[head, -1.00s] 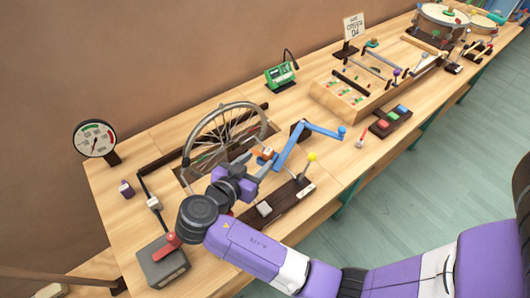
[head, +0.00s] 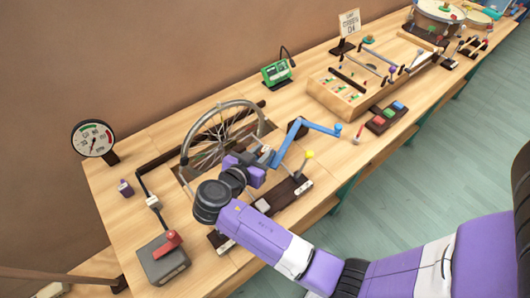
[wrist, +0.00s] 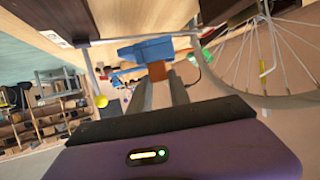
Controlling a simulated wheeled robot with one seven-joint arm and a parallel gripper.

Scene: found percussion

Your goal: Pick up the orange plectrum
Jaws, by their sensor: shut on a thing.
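The orange plectrum (wrist: 157,70) shows as a small orange-brown block between the two grey fingertips in the wrist view. My gripper (wrist: 160,83) is shut on it. In the head view my gripper (head: 266,157) is beside the spoked wheel, near the lower end of the blue crank, and the plectrum is mostly hidden there. Blue parts (wrist: 150,47) show just beyond the plectrum in the wrist view; I cannot tell whether they touch it.
The spoked wheel (head: 187,150) stands close on the left of my gripper. The blue crank (head: 322,128) and a yellow-knobbed lever (head: 307,155) are close on the right. A grey box with a red lever (head: 160,262) sits nearer. Bare bench (head: 130,215) lies at left.

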